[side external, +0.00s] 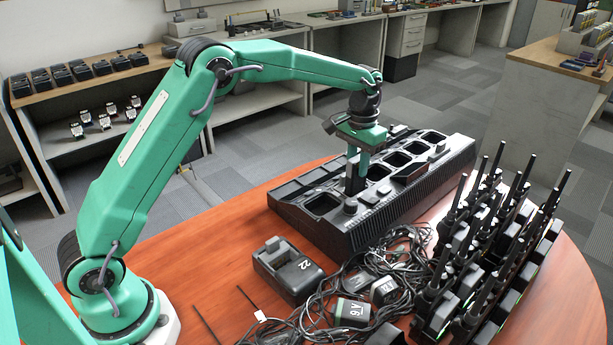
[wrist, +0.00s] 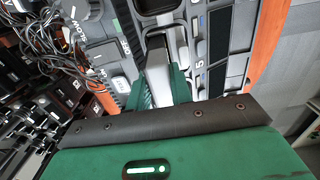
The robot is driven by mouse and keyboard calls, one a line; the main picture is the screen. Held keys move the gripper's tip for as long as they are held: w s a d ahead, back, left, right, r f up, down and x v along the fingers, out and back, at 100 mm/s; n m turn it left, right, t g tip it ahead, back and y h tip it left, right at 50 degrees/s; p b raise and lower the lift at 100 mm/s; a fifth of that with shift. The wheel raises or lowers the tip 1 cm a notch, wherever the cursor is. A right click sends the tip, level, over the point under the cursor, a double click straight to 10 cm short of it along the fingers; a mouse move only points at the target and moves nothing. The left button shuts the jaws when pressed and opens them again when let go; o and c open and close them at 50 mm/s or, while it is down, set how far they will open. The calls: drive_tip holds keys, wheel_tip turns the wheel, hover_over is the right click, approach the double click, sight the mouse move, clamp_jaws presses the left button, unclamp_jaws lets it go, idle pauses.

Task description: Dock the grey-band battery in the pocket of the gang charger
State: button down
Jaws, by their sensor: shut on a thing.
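My gripper (side external: 359,165) is over the middle of the black gang charger (side external: 412,190), pointing down. It is shut on a battery (side external: 353,182), which looks dark from the side. In the wrist view the green fingers (wrist: 160,90) clasp the battery's pale grey face (wrist: 157,68). The battery is upright, its lower end at the charger's top among the row of pockets. I cannot tell whether it is inside a pocket or just above one. The fingers hide part of it, and no band shows clearly. An empty-looking pocket (side external: 322,204) is to its left; several others run to the right.
Radios with upright antennas (side external: 490,262) crowd the right. The orange tabletop (side external: 218,240) is clear at left.

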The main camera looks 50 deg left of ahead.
drive_tip(key=shift+f, duration=1.35)
drive_tip(key=c, duration=1.2)
unclamp_jaws()
drive_tip(key=shift+o, duration=0.2)
drive_tip(key=shift+d+r, duration=0.1)
drive_tip(key=shift+r, duration=3.85)
